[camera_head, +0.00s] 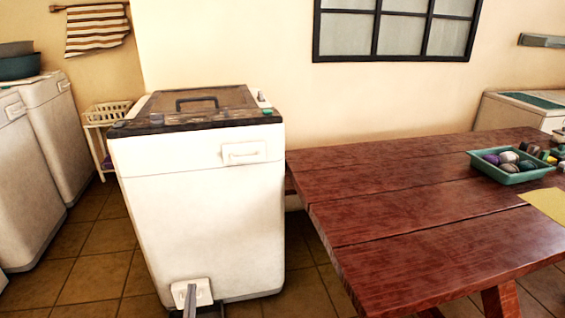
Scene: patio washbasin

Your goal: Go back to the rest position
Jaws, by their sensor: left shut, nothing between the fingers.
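My left gripper (190,296) shows at the bottom edge of the head view, left of centre. It is shut and empty, in front of the lower part of a white top-loading washing machine (200,205). I cannot tell whether it touches the machine. Most of my left arm is out of the picture. My right gripper is not in view.
A red-brown wooden table (410,225) fills the right side. It bears a green tray (510,178) of dark and light roundish things and a yellow sheet (545,203). More white machines (55,135) stand at the left. Tiled floor (95,270) is open between them.

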